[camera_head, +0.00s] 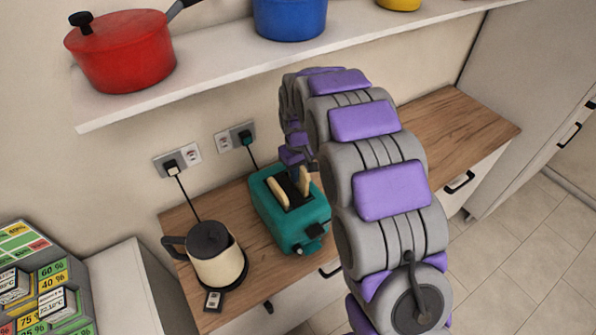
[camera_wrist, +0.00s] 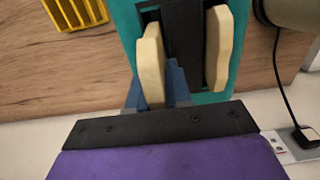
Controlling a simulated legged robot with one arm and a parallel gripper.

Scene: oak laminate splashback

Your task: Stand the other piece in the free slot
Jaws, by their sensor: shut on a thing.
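The teal toaster (camera_head: 300,223) stands on the wooden counter and also shows in the wrist view (camera_wrist: 127,20). One pale bread slice (camera_head: 278,193) stands in the slot on the kettle side; in the wrist view it is the right slice (camera_wrist: 217,48). My gripper (camera_wrist: 156,92) is shut on the other slice (camera_wrist: 150,62), its blue fingers on both sides. In the head view this slice (camera_head: 305,181) stands upright at the other slot. How deep it sits I cannot tell. In the head view my gripper (camera_head: 292,168) is partly hidden by my arm.
A cream kettle (camera_head: 218,262) stands left of the toaster. Plugged cords run to wall sockets (camera_head: 237,136) behind. A shelf (camera_head: 250,62) with pots overhangs the counter. A yellow slotted rack (camera_wrist: 72,14) shows in the wrist view. Bare counter (camera_head: 440,135) lies right of my arm.

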